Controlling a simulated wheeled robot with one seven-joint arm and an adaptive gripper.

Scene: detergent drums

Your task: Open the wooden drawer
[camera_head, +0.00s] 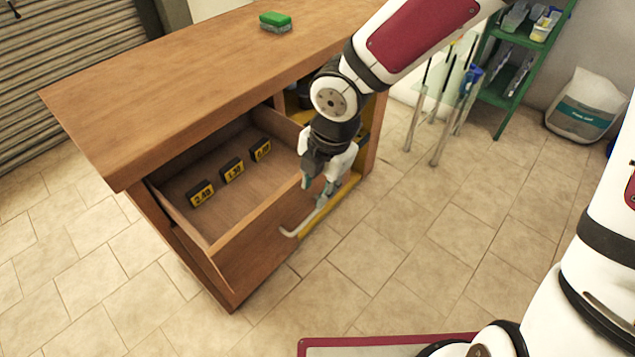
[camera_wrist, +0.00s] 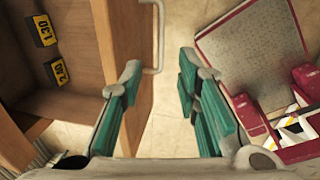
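The wooden drawer (camera_head: 272,240) under the counter is pulled out, with its inside exposed. Its pale bar handle (camera_head: 297,233) runs along the outside of the front panel. My gripper (camera_head: 318,186) is at the panel's right end, close to the handle. In the wrist view the drawer front (camera_wrist: 122,40) is left of centre, and the handle (camera_wrist: 158,45) shows beyond the gap between the fingers. My gripper (camera_wrist: 160,63) has its green-padded fingers apart, with nothing clamped between them. Whether a finger touches the panel or handle is not clear.
Several black-and-yellow price tags (camera_head: 232,170) stand in the drawer. A green sponge (camera_head: 275,20) lies on the wooden counter (camera_head: 170,80). A green shelf (camera_head: 500,90) and a white sack (camera_head: 587,105) stand at the back right. The tiled floor (camera_head: 400,250) before the drawer is clear.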

